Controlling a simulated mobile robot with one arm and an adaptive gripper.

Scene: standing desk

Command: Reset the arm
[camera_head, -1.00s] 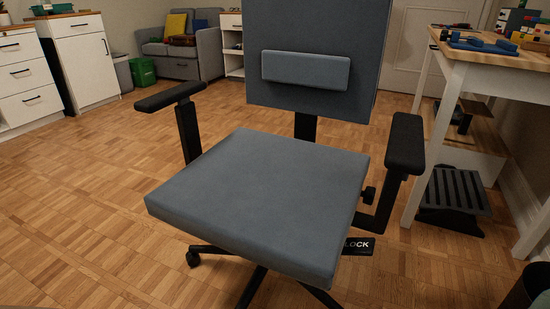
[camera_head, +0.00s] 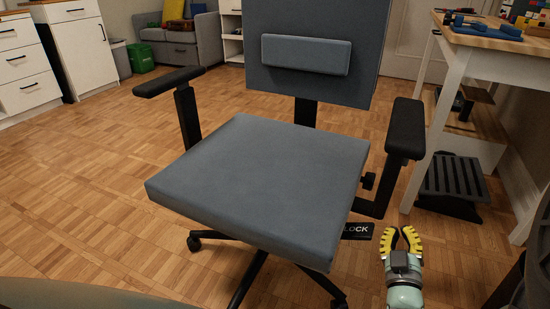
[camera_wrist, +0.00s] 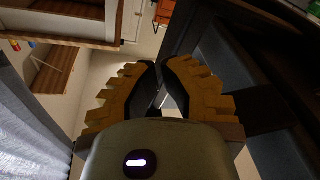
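My gripper (camera_head: 399,232) is in the lower right of the head view, with yellow toothed fingers pointing up the picture. It is in front of the office chair's right side, near the lever marked LOCK (camera_head: 357,230). In the wrist view my gripper (camera_wrist: 159,66) shows both fingers curving inward, with a narrow gap between the tips and nothing held in it. The grey-blue chair (camera_head: 265,185) stands upright in the middle of the head view. I cannot tell the exact distance between gripper and chair.
A white desk with a wooden top (camera_head: 490,38) stands at the right, with a black footrest (camera_head: 453,185) beneath it. White cabinets (camera_head: 80,50) and a grey sofa (camera_head: 185,50) are at the back left. The parquet floor (camera_head: 90,190) left of the chair is clear.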

